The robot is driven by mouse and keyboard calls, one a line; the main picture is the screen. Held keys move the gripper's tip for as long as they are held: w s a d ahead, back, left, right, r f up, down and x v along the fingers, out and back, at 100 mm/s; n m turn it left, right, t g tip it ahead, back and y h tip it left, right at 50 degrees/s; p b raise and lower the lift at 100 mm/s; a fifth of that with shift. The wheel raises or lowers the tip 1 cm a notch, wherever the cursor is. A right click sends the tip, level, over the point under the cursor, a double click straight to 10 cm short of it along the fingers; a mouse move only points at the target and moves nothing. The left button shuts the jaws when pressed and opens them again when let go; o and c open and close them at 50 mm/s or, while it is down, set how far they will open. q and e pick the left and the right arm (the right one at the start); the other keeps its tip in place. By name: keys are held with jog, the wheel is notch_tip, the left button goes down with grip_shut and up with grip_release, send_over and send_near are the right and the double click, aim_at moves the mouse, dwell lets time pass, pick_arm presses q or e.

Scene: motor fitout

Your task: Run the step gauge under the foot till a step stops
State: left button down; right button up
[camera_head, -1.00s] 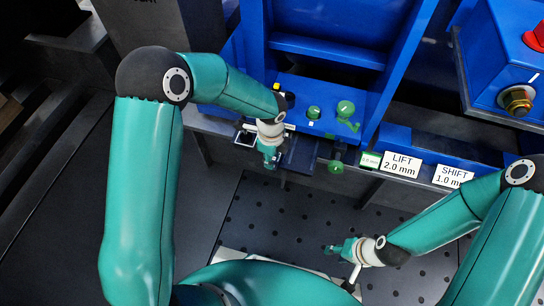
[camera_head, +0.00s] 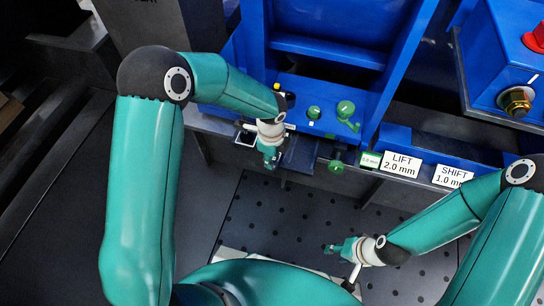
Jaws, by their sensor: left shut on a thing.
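My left gripper (camera_head: 270,156) is in front of the blue machine's foot plate (camera_head: 303,122), low at its left side. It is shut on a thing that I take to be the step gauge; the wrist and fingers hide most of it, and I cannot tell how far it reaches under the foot. My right gripper (camera_head: 334,250) is over the perforated plate, well apart from the foot. Its fingers are small and I cannot tell whether they are open.
Green knobs (camera_head: 346,108) stand on the foot plate. A white LIFT 2.0 mm label (camera_head: 400,165) and a SHIFT 1.0 mm label (camera_head: 452,176) are on the right. The perforated dark plate (camera_head: 290,212) has free room. A blue box with a red knob (camera_head: 536,40) is at upper right.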

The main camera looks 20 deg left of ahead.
pick_arm(q)
jog(key=shift+w+f, duration=0.1)
jog(key=shift+f, duration=0.15)
dwell(0.7)
jog(key=c, duration=1)
grip_release()
jog(key=shift+o, duration=0.6)
